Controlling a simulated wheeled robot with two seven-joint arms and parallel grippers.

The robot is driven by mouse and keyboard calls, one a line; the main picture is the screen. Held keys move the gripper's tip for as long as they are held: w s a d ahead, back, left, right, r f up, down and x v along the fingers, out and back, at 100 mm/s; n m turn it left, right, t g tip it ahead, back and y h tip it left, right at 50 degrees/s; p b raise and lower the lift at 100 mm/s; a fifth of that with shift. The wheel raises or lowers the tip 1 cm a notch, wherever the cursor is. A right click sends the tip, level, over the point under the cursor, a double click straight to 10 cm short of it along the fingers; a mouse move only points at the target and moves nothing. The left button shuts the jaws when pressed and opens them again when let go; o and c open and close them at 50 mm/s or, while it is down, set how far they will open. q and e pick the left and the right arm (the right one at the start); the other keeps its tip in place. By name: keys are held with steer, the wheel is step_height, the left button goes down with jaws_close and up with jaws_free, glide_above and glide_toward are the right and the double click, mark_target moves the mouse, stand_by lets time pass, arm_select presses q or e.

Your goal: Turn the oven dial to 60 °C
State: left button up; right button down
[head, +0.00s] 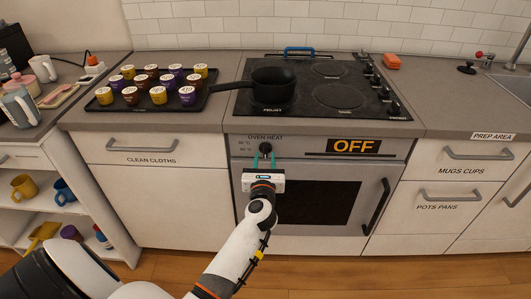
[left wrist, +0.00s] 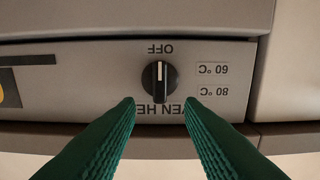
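The oven dial (head: 265,149) is a round black knob on the oven's front panel, under the cooktop. In the left wrist view the dial (left wrist: 160,77) shows upside down with its white pointer line in line with the OFF mark (left wrist: 160,48). The 60 °C mark (left wrist: 213,69) and the 80 °C mark (left wrist: 212,91) are printed beside it. The display (head: 354,146) reads OFF. My left gripper (head: 263,160) is open, its green fingers in front of the dial, one to either side and apart from it. My right gripper is not in view.
The oven door handle (head: 376,207) sticks out at the right of the oven. A black pan (head: 272,83) stands on the cooktop (head: 335,98), its handle pointing left. A tray (head: 112,107) of several cups is on the counter to the left.

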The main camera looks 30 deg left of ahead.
mark_target(265, 149)
arm_select(q)
steer(key=shift+x, duration=1.7)
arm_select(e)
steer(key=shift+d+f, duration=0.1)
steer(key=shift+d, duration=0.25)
arm_select(q)
jaws_close()
